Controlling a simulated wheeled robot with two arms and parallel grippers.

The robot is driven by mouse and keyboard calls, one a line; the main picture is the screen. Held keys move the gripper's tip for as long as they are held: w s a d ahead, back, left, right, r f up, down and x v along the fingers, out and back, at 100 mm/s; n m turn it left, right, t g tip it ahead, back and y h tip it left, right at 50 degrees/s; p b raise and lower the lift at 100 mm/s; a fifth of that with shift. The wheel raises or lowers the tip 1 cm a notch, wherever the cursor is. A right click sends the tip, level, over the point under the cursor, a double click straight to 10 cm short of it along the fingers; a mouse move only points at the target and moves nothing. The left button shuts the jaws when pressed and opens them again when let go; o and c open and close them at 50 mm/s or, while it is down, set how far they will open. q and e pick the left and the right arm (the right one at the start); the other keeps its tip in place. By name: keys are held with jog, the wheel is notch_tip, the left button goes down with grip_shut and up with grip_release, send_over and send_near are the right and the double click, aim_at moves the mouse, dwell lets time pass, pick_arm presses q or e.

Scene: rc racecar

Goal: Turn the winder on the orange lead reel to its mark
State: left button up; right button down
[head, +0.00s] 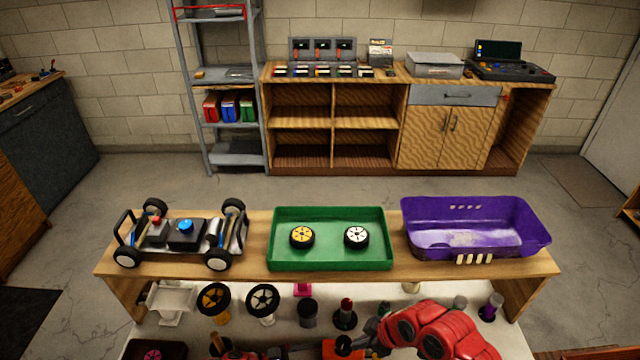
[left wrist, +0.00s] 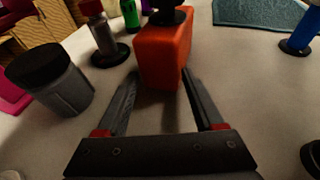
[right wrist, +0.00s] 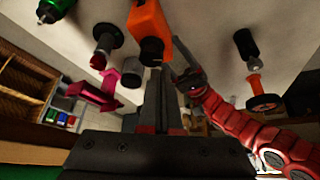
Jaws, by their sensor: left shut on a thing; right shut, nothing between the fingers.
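The orange lead reel (head: 343,353) is an upright orange box at the bottom edge of the head view, with a black winder (head: 343,341) on top. In the left wrist view the orange body (left wrist: 165,55) stands between the fingers of my left gripper (left wrist: 160,78), which is shut on it. The winder (left wrist: 167,16) is partly cut off there. My right gripper (head: 374,338) is shut and empty beside the reel. In the right wrist view its closed fingertips (right wrist: 152,72) are close to the black winder (right wrist: 151,49); I cannot tell if they touch. The mark cannot be made out.
A grey jar with a black lid (left wrist: 50,78) and a stand with a red-topped post (left wrist: 105,38) are near the reel. A raised shelf behind holds a car chassis (head: 185,232), a green tray (head: 330,258) with two wheels and a purple bin (head: 475,235).

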aim_at(344, 345)
jog(key=shift+w, duration=0.1)
jog(key=shift+w+d+f, duration=0.25)
jog(key=shift+w+f, duration=0.15)
jog(key=shift+f, duration=0.6)
jog(key=shift+w+d+f, duration=0.3)
jog(key=shift+w+f, duration=0.15)
jog(key=shift+f, duration=0.55)
jog(key=shift+w+d+f, duration=0.25)
jog(key=shift+w+f, duration=0.15)
jog(key=shift+f, duration=0.6)
jog(key=shift+a, duration=0.45)
